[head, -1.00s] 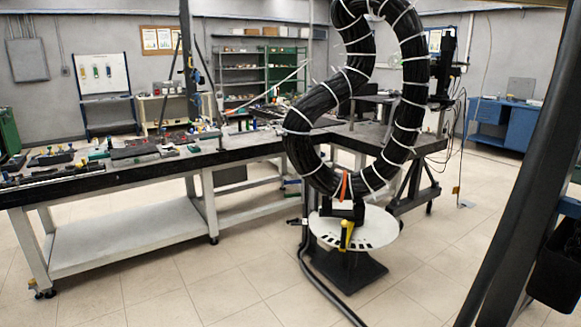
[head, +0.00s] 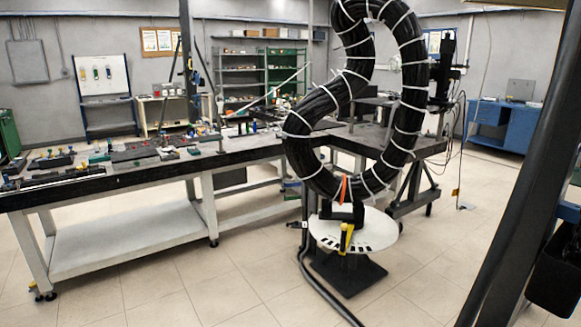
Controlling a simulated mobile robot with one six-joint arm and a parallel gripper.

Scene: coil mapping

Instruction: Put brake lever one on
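A yellow lever (head: 346,238) stands at the front of the round white disc (head: 325,236), on the black mount under the coil. I cannot tell whether it is brake lever one, or whether it is on or off. The large black coil (head: 408,115), bound with white ties, stands upright above the disc. An orange-red strip (head: 343,189) shows at its lower part. The disc sits on a black stand with a flat base (head: 350,274). My gripper is not in view.
A long workbench (head: 130,177) with many small parts fills the left and reaches behind the coil. A black cable (head: 325,298) runs down to the floor beside the stand. A dark slanted post (head: 517,180) blocks the right side.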

